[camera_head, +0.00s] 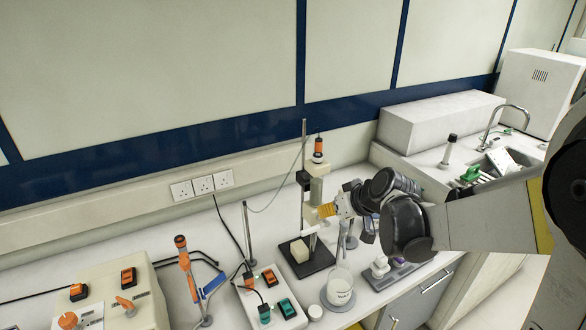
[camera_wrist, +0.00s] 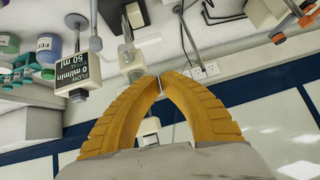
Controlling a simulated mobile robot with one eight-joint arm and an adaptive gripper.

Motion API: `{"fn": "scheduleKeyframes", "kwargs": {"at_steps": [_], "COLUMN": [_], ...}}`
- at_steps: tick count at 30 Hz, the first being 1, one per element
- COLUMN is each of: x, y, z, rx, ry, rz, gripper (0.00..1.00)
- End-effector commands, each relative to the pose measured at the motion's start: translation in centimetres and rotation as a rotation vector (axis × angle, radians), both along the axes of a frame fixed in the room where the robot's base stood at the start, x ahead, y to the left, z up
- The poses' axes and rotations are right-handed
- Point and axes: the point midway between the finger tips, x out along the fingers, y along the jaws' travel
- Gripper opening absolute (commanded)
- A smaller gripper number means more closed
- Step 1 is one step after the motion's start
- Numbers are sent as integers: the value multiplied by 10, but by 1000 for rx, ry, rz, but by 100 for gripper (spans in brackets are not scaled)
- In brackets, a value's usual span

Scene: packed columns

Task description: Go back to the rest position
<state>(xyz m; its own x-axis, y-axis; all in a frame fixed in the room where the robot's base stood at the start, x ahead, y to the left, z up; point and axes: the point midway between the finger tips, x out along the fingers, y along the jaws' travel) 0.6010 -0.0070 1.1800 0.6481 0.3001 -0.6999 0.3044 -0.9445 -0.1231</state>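My gripper (camera_head: 328,211) is beside a clear column (camera_head: 316,190) with an orange top on an upright stand. In the wrist view the yellow fingers of my gripper (camera_wrist: 159,80) curve together and their tips meet or nearly meet. I see no object clearly held between them. A small pale fitting of the column setup (camera_wrist: 131,58) shows just beyond the tips; whether they touch it is unclear. The stand's black base (camera_head: 318,262) carries a pale block. My arm reaches in from the right over the bench.
A glass beaker (camera_head: 340,287) stands below my gripper, with a small tray of items (camera_head: 397,272) beside it. A sink tap (camera_head: 492,122) is right. A flow display (camera_wrist: 78,72) shows in the wrist view.

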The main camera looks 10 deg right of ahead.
Motion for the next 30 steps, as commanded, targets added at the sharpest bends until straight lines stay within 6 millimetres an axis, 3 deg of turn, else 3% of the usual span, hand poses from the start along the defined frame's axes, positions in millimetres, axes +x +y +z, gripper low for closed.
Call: {"fn": "scheduleKeyframes", "kwargs": {"at_steps": [5,15,21,25,30], "x": [-25,-156,-216,-235,-240], "y": [7,19,13,9,8], "z": [-4,-37,-68,-79,-81], "rx": [-14,-92,-131,-144,-149], "ry": [27,126,145,146,146], "rz": [-23,-173,-259,-290,-299], "gripper": [0,0,0,0,0]}}
